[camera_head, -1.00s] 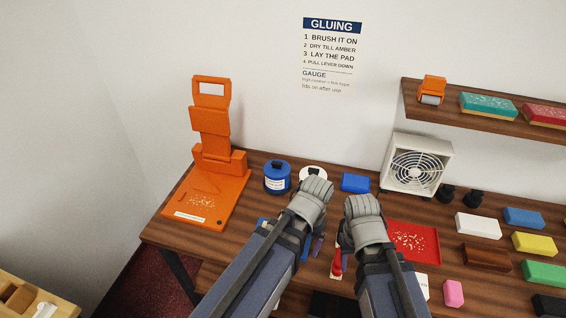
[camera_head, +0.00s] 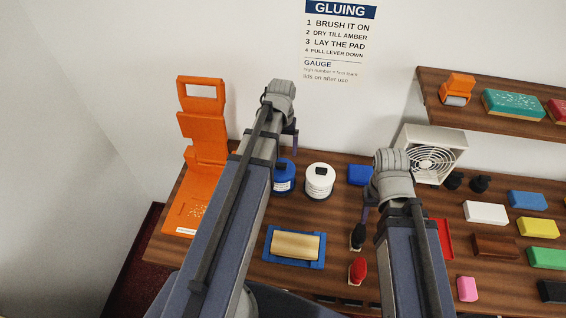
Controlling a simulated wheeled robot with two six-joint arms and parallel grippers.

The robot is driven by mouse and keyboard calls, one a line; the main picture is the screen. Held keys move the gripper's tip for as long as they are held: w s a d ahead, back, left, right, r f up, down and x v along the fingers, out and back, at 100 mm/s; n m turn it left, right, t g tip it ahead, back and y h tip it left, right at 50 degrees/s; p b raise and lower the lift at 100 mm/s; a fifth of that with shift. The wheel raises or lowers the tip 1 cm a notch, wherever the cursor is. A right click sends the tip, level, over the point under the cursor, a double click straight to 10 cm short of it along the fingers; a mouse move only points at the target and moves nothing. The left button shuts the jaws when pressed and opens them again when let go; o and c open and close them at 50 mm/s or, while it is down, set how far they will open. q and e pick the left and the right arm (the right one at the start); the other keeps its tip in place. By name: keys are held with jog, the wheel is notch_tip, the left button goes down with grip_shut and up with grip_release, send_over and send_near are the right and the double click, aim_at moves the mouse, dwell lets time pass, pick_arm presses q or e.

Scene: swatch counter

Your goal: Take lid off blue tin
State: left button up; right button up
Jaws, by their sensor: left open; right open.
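The blue tin (camera_head: 284,181) with a pale label stands on the counter, partly covered by my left arm. Its lid is mostly hidden behind my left gripper and arm. My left gripper (camera_head: 289,150) is open, with its fingers pointing down over the tin in this view. I cannot tell whether they touch the lid. My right gripper (camera_head: 368,207) is open and empty, over the counter to the right, near a black-topped brush (camera_head: 358,236).
A white tin (camera_head: 319,182) stands just right of the blue tin. An orange lever press (camera_head: 203,140) is at the left. A tan block on a blue tray (camera_head: 268,257), a red-topped brush (camera_head: 357,271), a blue block (camera_head: 360,175) and a fan (camera_head: 433,160) are nearby.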

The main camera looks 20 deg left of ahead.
aim_at(281, 164)
pick_arm(q)
jog(key=shift+d+f+b, duration=0.1)
jog(key=shift+f+b, duration=0.5)
jog(key=shift+f, duration=0.1)
jog(key=shift+f+b, duration=0.65)
pick_arm(e)
notch_tip(281, 164, down, 3)
jog(key=shift+r, duration=0.15)
pick_arm(q)
jog(key=f+b, duration=0.5)
jog(key=shift+a+f, duration=0.1)
jog(key=shift+a, duration=0.2)
pick_arm(e)
notch_tip(281, 164, down, 5)
jog(key=shift+f, duration=0.1)
pick_arm(q)
grip_shut()
pick_arm(e)
jog(key=shift+r, duration=0.2)
pick_arm(q)
notch_tip(281, 164, up, 10)
jog(key=p, duration=1)
pick_arm(e)
notch_tip(281, 164, up, 10)
